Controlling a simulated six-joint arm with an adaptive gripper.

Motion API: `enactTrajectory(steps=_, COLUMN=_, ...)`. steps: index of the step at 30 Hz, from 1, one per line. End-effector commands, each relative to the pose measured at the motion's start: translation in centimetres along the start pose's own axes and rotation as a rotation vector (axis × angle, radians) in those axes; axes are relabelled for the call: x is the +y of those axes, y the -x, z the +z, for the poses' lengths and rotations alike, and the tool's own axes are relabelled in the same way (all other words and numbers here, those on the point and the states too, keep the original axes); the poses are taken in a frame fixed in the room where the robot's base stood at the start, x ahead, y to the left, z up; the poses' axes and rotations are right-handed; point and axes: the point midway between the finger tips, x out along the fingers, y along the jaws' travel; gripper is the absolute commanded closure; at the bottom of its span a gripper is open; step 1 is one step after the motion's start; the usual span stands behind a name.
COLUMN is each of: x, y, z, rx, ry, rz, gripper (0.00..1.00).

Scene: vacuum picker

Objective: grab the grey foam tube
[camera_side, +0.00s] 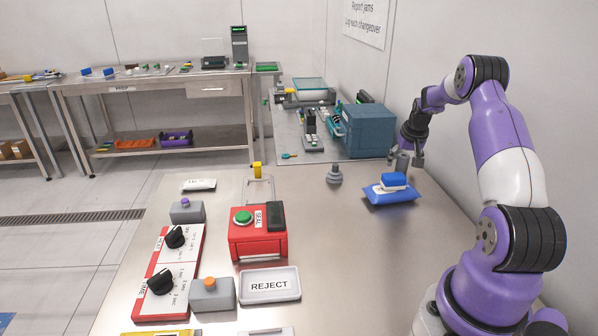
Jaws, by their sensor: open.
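A grey upright cylinder (402,164), which looks like the grey foam tube, stands on the steel table just behind a blue pouch. My gripper (405,158) points down right at it. The jaws are open, with one fingertip showing on each side of the tube's upper part. I cannot tell whether the fingers touch it. The tube's lower end is partly hidden by the blue pouch (391,195) and the blue and white block (393,181) lying on it.
A grey stepped piece (334,174) stands left of the pouch. A teal box (367,130) sits behind on another bench. A red box with a green button (257,234), a REJECT tray (269,285) and dial panels (168,272) fill the left. The table's middle right is clear.

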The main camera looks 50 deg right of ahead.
Motion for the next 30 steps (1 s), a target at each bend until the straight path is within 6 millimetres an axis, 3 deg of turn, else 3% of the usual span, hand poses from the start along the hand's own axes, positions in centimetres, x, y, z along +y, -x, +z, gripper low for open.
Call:
enactTrajectory(steps=2, x=0.0, y=0.0, z=0.0, rx=0.0, ry=0.0, rz=0.0, gripper=0.26)
enactTrajectory(steps=3, x=0.0, y=0.0, z=0.0, rx=0.0, ry=0.0, rz=0.0, gripper=0.36)
enactTrajectory(steps=6, x=0.0, y=0.1, z=0.0, rx=0.0, ry=0.0, rz=0.0, gripper=0.8)
enactTrajectory(steps=8, x=0.0, y=0.1, z=0.0, rx=0.0, ry=0.0, rz=0.0, gripper=0.88)
enactTrajectory(steps=22, x=0.0, y=0.6, z=-0.2, rx=-0.001, ry=0.0, rz=0.0, gripper=0.89)
enactTrajectory(steps=29, x=0.0, y=3.8, z=-1.6, rx=0.005, ry=0.0, rz=0.0, gripper=0.89)
enactTrajectory(steps=30, x=-0.7, y=4.5, z=-1.5, rx=0.001, ry=0.004, rz=-0.002, gripper=0.89)
